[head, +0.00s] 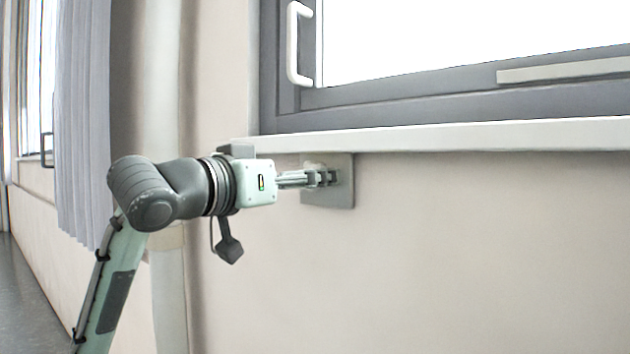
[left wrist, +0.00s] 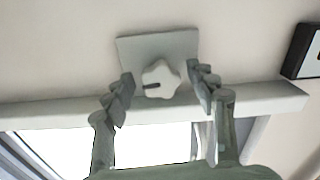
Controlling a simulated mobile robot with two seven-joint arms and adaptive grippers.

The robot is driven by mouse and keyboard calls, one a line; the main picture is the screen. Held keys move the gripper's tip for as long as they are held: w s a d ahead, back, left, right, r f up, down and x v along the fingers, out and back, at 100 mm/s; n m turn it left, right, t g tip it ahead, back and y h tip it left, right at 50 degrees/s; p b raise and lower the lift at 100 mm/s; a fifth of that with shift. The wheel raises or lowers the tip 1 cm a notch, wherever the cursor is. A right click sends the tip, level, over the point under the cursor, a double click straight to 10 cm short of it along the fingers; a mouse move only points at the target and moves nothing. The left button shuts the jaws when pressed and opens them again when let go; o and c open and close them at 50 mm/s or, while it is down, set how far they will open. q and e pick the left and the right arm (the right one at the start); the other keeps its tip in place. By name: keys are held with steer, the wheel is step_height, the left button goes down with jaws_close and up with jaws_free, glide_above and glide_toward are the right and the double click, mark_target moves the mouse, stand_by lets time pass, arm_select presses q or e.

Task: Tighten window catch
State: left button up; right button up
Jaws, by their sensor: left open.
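The window catch is a pale lobed knob (left wrist: 161,79) with a dark slot-like mark, on a grey square plate (head: 342,190) fixed to the wall just below the sill. The plate also shows in the left wrist view (left wrist: 150,46). My left gripper (head: 325,178) is at the plate. In the left wrist view its two fingers (left wrist: 162,85) are open, one on each side of the knob, with gaps between them and it. In the head view the fingers partly hide the knob. My right gripper is in neither view.
A white sill (head: 450,136) juts out just above my left gripper. The grey-framed window (head: 400,108) has a white handle (head: 293,43). A grey curtain (head: 82,110) hangs at the left. The wall below the sill at right is clear.

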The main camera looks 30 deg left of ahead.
arm_select(q)
steer(key=shift+s, duration=0.1)
steer(key=c, duration=1.2)
steer(key=shift+o, duration=0.2)
steer(key=shift+m, duration=0.7)
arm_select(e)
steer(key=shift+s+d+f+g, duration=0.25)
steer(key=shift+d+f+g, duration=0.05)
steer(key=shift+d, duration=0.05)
arm_select(q)
steer(key=o, duration=1.2)
steer(key=shift+c, duration=0.2)
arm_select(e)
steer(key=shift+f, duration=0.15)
